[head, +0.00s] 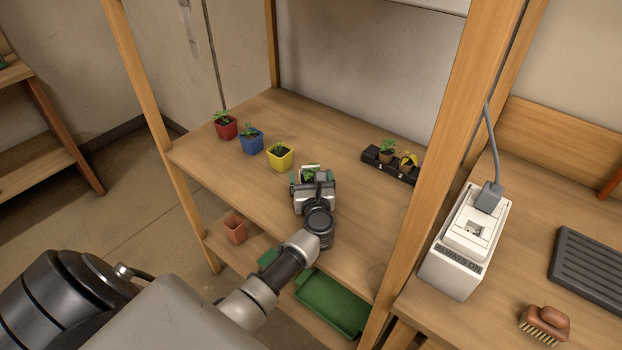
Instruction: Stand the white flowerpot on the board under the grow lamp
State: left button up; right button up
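A white flowerpot (311,167) with a green plant shows only in part, at the near right end of a row of pots on the wooden shelf board (238,185). My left gripper (311,176) is at this pot, with a finger on either side of it and the gripper body hiding most of it. Whether the fingers press on the pot or stand a little apart from it I cannot tell. The pot looks upright and in line with the others. No grow lamp can be made out. My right gripper is not in view.
Red (226,128), blue (250,143) and yellow (280,159) pots stand left of the white one. A black tray (372,155) holds small plants at the back right. A wooden post (432,165) stands right. A terracotta pot (235,230) and green tray (335,305) are below.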

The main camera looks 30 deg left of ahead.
pick_arm(q)
jog(key=shift+r, duration=0.25)
jog(key=v, duration=1.2)
jog(key=shift+b, duration=0.35)
